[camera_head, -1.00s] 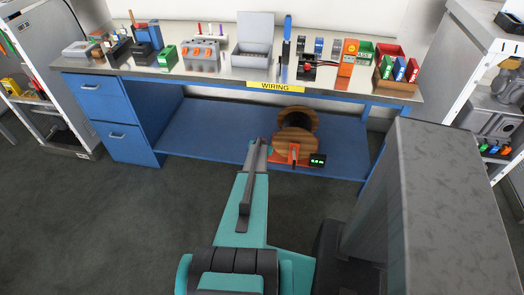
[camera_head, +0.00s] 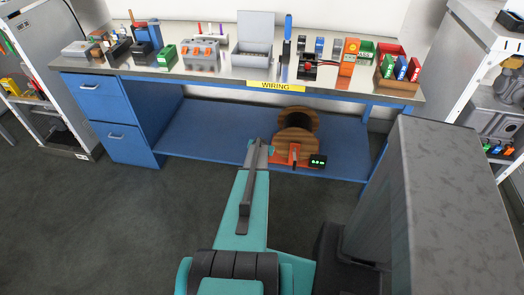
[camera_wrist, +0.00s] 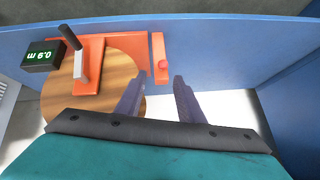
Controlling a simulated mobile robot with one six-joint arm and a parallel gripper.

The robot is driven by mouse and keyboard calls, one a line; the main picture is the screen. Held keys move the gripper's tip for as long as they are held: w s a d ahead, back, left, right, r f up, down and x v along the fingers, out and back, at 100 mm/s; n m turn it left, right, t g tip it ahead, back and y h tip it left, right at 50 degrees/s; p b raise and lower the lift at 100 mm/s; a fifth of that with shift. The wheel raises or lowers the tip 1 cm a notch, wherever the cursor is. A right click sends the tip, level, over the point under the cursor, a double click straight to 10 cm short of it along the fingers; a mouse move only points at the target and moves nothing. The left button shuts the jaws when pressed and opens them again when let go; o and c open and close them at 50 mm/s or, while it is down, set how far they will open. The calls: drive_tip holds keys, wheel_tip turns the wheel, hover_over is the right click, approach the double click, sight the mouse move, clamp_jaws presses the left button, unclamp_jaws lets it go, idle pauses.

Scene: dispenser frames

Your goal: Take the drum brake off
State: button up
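The wire dispenser, a brown wooden drum (camera_head: 290,142) on an orange frame (camera_head: 280,158), stands on the blue lower shelf under the bench. A grey lever with a black grip (camera_wrist: 76,55) stands beside a small black display (camera_wrist: 43,56); I cannot tell whether this lever is the brake. In the head view my arm partly hides my gripper (camera_head: 257,143).
The bench top (camera_head: 222,72) above the shelf holds several boxes and tools. A blue drawer unit (camera_head: 120,120) stands left of the shelf opening. A grey shelf rack (camera_head: 490,100) stands at the right. The floor at front left is clear.

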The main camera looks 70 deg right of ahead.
drive_tip(key=shift+v, duration=1.45)
drive_tip(key=shift+s, duration=0.1)
